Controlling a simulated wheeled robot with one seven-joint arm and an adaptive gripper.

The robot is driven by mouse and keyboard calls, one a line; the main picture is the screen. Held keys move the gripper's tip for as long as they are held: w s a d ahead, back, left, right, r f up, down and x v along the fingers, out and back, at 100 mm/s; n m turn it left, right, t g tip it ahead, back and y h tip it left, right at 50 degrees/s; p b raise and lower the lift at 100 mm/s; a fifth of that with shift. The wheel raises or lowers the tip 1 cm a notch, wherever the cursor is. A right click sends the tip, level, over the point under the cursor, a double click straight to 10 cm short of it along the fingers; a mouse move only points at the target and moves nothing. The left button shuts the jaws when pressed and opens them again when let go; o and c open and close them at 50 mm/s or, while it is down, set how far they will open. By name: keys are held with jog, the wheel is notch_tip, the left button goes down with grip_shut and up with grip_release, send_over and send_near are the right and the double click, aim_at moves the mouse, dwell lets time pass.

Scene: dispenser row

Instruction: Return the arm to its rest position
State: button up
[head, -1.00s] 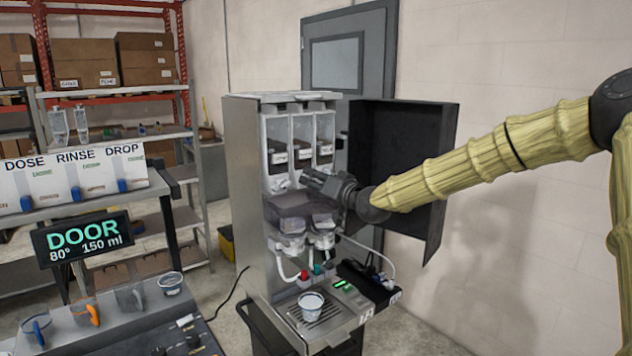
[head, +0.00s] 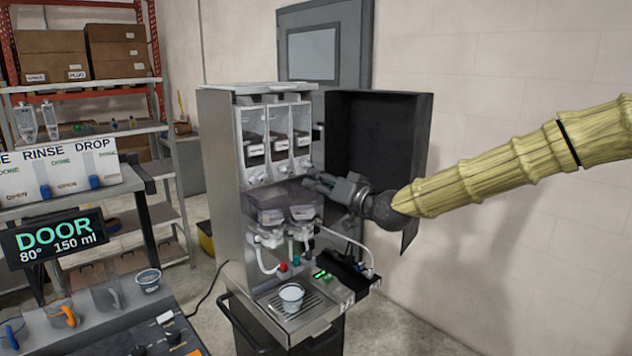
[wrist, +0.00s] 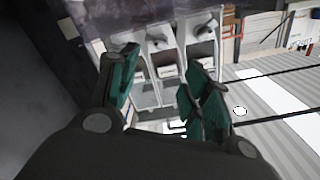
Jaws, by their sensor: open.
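My arm comes in from the right in the head view, in a ribbed yellow sleeve. My gripper (head: 318,187) is open and empty, in front of the dispenser machine (head: 222,185), near its clear hoppers and the inner side of its open door. In the wrist view my gripper (wrist: 165,82) shows two teal-padded fingers spread apart, with nothing between them. Beyond them are the clear canisters (wrist: 165,60). The dark machine door (head: 372,140) stands swung open to the right, behind my wrist.
A white cup (head: 291,296) stands on the drip tray (head: 312,308). A sign reading DOOR (head: 55,240) stands at the left, above a counter with jugs (head: 60,312) and a small tub (head: 149,280). The pale wall at right is bare.

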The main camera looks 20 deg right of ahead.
dwell(0.5)
jog(key=s+a+f+g+h, duration=0.1)
jog(key=s+a+f+g, duration=0.3)
jog(key=f, duration=1)
jog(key=s+a+f+g+b, duration=0.15)
jog(key=s+f, duration=0.45)
jog(key=f, duration=0.8)
jog(key=s+a+f+g+h, duration=0.1)
jog(key=s+a+f+g, duration=0.3)
jog(key=f, duration=1)
jog(key=s+f+g+h, duration=0.1)
jog(key=s+f+g, duration=0.1)
jog(key=s+f, duration=0.5)
jog(key=s+f+n+g+h+b, duration=0.1)
jog(key=s+f+g, duration=0.2)
jog(key=s+f, duration=0.5)
jog(key=s+f+g+h, duration=0.1)
jog(key=s+f, duration=0.7)
jog(key=s, duration=1.5)
jog(key=shift+d+n+g+h, duration=0.25)
jog(key=shift+n+g+h, duration=0.15)
jog(key=shift+g, duration=0.35)
